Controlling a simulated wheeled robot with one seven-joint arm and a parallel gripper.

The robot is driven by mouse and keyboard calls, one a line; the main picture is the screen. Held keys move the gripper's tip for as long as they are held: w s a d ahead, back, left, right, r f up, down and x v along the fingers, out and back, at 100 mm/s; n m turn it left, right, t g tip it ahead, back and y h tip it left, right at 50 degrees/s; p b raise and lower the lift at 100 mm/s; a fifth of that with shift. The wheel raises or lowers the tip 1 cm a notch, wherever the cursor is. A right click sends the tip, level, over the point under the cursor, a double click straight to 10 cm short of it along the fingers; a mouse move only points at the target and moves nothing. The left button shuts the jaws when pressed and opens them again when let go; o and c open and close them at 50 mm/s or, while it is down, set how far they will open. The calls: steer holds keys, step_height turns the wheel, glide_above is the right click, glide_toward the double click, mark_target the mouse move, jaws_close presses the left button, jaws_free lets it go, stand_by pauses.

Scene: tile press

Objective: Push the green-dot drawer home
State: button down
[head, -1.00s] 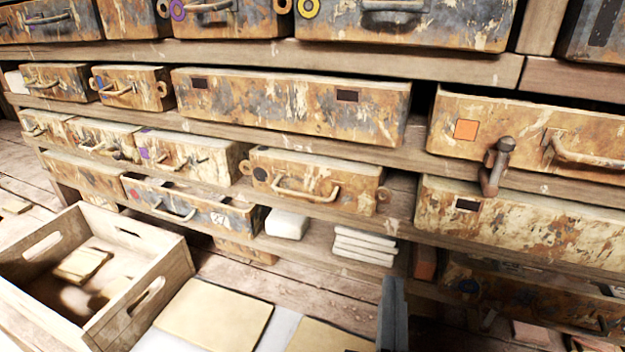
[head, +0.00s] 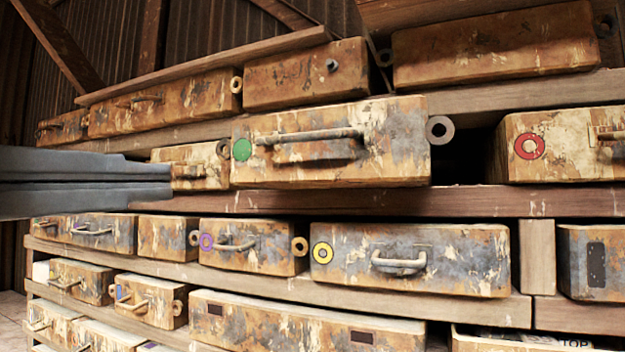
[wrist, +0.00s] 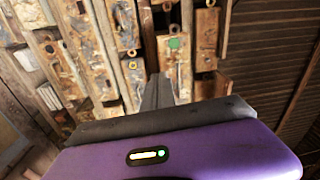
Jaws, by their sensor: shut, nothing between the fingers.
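The green-dot drawer (head: 390,150) is a rusty, paint-flaked box front with a bar handle and a round green dot at its left end. It sits on an upper shelf in the head view. Its dot and front also show in the wrist view (wrist: 175,60). How far it stands out from the shelf is hard to tell. My gripper (head: 170,181) comes in from the left in the head view, its grey fingers shut and empty. The fingertips appear left of the green dot, in front of a smaller drawer; I see no clear contact. In the wrist view the fingers (wrist: 159,76) point toward the drawers.
A red-ring drawer (head: 560,145) stands to the right, past a dark gap. A yellow-ring drawer (head: 450,265) and a purple-ring drawer (head: 265,260) are on the shelf below. More drawers line the shelf above. A wooden shelf edge (head: 420,202) runs under the green-dot drawer.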

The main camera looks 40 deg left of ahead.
steer(key=s+r, duration=0.1)
steer(key=p, duration=0.4)
glide_toward(293, 186)
steer(key=shift+w+a+r+m+g, duration=0.3)
steer(key=shift+w+r+m+g, duration=0.15)
steer(key=shift+r, duration=0.2)
steer(key=p+x, duration=0.1)
steer(key=x, duration=0.8)
steer(key=shift+w+r, duration=0.1)
steer(key=shift+w, duration=0.15)
steer(key=shift+w+r, duration=0.1)
